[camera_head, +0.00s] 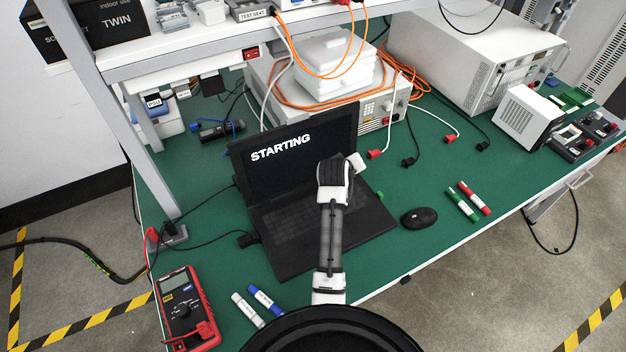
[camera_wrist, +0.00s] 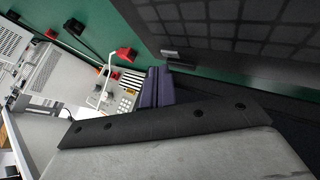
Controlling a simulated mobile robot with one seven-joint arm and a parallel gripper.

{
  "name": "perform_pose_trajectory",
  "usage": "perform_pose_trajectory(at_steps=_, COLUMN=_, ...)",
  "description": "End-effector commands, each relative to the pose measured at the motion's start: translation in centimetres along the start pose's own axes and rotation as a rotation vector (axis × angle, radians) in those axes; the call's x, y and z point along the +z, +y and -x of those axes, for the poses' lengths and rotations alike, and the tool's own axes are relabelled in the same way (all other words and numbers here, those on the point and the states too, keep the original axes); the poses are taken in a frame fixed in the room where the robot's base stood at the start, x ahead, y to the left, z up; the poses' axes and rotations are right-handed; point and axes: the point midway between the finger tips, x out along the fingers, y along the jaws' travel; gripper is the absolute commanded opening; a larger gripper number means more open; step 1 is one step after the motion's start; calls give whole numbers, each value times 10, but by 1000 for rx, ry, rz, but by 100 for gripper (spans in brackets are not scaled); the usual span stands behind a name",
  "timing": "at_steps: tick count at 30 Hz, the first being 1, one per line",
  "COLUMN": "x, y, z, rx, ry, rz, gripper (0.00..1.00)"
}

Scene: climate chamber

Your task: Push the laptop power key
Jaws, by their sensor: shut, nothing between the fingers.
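The black laptop (camera_head: 290,222) stands open on the green bench, and its screen (camera_head: 280,150) shows "STARTING" in white letters. My gripper (camera_wrist: 158,74) is shut and empty, its dark purple fingers side by side in the wrist view. In the head view my arm's end covers the right part of the laptop and hides the fingertips. In the wrist view part of the laptop keyboard (camera_wrist: 235,18) shows above the fingers. A small light-grey piece lies by the laptop's edge there. I cannot make out the power key or tell whether the fingers touch the laptop.
A black mouse (camera_head: 419,217) lies right of the laptop, with green and red markers (camera_head: 463,205) beyond. A red multimeter (camera_head: 187,308) and blue and white markers (camera_head: 264,299) lie at front left. Instruments (camera_head: 385,105) and orange cables stand behind. A shelf post rises at left.

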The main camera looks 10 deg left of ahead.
Motion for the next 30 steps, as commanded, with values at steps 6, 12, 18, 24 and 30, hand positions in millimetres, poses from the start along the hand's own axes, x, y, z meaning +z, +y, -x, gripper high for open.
perform_pose_trajectory(at_steps=6, x=-1, y=1, z=1, rx=0, ry=0, rz=0, gripper=0)
perform_pose_trajectory(at_steps=12, x=-5, y=5, z=6, rx=0, ry=0, rz=0, gripper=0)
perform_pose_trajectory(at_steps=18, x=-14, y=14, z=19, rx=1, ry=1, rz=0, gripper=0)
perform_pose_trajectory(at_steps=24, x=-24, y=24, z=32, rx=1, ry=2, rz=0, gripper=0)
perform_pose_trajectory(at_steps=30, x=-31, y=31, z=42, rx=0, ry=1, rz=0, gripper=0)
